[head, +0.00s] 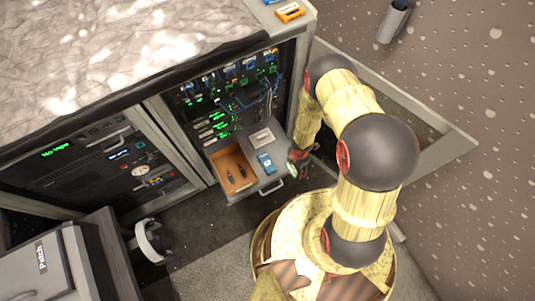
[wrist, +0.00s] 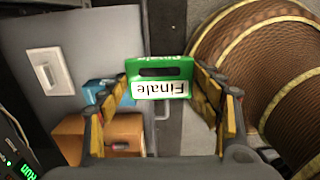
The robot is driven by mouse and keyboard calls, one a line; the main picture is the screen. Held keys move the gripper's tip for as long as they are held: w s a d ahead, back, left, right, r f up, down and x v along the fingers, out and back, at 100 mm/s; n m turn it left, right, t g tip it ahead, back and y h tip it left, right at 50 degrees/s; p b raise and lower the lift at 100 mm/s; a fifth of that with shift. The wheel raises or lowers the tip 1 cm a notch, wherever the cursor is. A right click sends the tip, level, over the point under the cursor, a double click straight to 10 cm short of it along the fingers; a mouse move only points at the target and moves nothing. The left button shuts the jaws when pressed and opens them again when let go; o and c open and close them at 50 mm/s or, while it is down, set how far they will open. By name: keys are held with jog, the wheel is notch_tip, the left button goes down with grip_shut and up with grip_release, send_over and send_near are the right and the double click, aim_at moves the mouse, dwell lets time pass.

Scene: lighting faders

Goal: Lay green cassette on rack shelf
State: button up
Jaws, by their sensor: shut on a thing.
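The green cassette (wrist: 160,70) has a white label reading "Finale", upside down in the wrist view. My gripper (wrist: 163,82) is shut on it, with yellow-padded fingers at its two sides. In the head view my gripper (head: 298,155) is at the right edge of the pulled-out grey shelf (head: 264,187), and only a sliver of green shows there. The shelf also shows in the wrist view (wrist: 95,25), behind and left of the cassette.
The rack (head: 228,95) with green lights and blue cables stands behind the shelf. An orange cassette (head: 290,12) lies on the countertop (head: 130,40). Bare shelf surface shows around the pale piece.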

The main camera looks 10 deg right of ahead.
jog(key=b, duration=0.1)
send_near(283, 155)
jog(key=s+r, duration=0.2)
jog(key=s, duration=0.3)
jog(key=w+f+b, duration=0.1)
jog(key=w+f, duration=0.2)
jog(key=shift+w+d+f, duration=0.1)
jog(key=shift+d+f, duration=0.05)
jog(key=shift+d, duration=0.05)
jog(key=shift+w+a+f, duration=0.1)
jog(key=shift+w+f, duration=0.65)
jog(key=shift+f, duration=0.05)
jog(key=shift+f, duration=0.1)
jog(key=shift+w+f, duration=0.1)
jog(key=shift+f, duration=0.05)
notch_tip(283, 155, down, 3)
jog(key=shift+f+b, duration=0.15)
jog(key=shift+b, duration=0.9)
jog(key=shift+w, duration=0.1)
